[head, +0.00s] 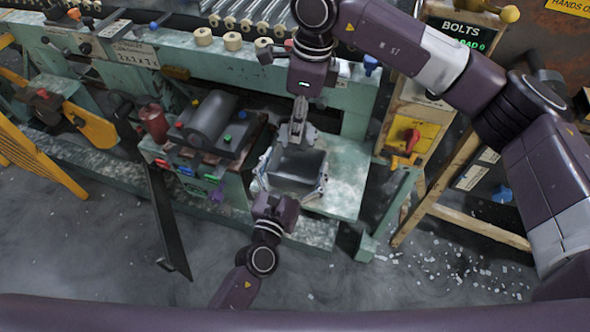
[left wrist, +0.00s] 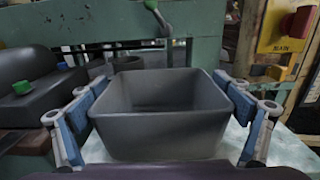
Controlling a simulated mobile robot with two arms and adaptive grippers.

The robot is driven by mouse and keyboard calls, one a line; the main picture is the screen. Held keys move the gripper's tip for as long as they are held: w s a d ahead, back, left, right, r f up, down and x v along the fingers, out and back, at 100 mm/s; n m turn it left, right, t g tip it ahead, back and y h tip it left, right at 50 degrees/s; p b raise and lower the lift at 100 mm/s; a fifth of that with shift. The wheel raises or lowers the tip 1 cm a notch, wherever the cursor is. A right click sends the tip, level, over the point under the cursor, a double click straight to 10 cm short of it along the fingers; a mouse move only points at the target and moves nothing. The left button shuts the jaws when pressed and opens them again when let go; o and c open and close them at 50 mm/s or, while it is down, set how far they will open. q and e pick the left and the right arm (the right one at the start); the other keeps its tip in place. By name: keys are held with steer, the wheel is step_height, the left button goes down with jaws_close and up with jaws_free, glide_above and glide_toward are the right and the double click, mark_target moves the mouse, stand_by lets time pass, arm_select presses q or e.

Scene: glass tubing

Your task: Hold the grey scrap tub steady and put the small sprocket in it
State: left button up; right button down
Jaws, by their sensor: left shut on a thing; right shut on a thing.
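The grey scrap tub (head: 302,163) stands upright on the pale green machine table; its dark inside looks empty. In the left wrist view the tub (left wrist: 160,132) fills the middle. My left gripper (head: 293,182) is shut on the tub, with a finger along each side; its blue-padded fingers (left wrist: 160,108) also show in the left wrist view. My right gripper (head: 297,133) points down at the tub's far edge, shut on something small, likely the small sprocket. The sprocket itself is too small to make out between the fingertips.
A dark rounded machine block (head: 213,122) with coloured knobs stands left of the tub. A yellow switch panel (head: 412,135) with a red knob is to the right. Bare table (head: 345,180) lies right of the tub. White scraps litter the floor.

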steer(key=shift+f, duration=5.25)
steer(key=c, duration=1.5)
jaws_free()
steer(key=shift+o, duration=0.2)
steer(key=r, duration=0.4)
steer(key=d+r, duration=0.1)
steer(key=r, duration=0.7)
steer(key=shift+s+d, duration=0.1)
steer(key=shift+d, duration=0.15)
arm_select(q)
steer(key=o, duration=0.9)
